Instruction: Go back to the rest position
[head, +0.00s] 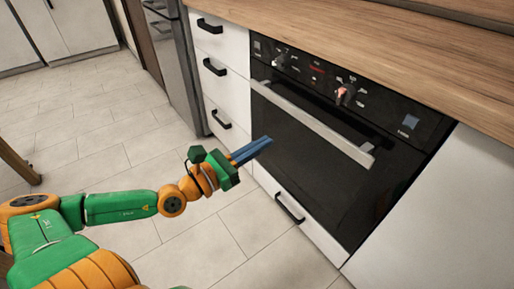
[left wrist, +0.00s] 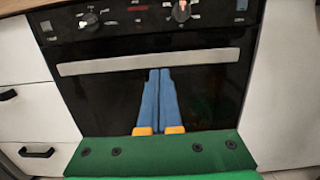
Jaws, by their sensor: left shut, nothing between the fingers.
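My left arm comes in from the left in the head view, green and orange. Its gripper (head: 252,150) is shut and empty, with the blue fingers side by side and pointing at the oven. In the left wrist view the blue fingers (left wrist: 160,78) lie together in front of the oven door, just below the handle in the picture. The black oven (head: 335,140) has its door closed. Its silver handle (head: 318,122) is clear of the fingers in the head view. My right gripper is not in view.
White drawers with black handles (head: 218,67) stand left of the oven, and a white drawer (head: 290,207) lies below it. The wooden counter (head: 400,50) runs above. A steel appliance (head: 175,60) stands further left. The tiled floor (head: 90,120) at left is mostly free. A wooden leg (head: 18,165) shows at the left edge.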

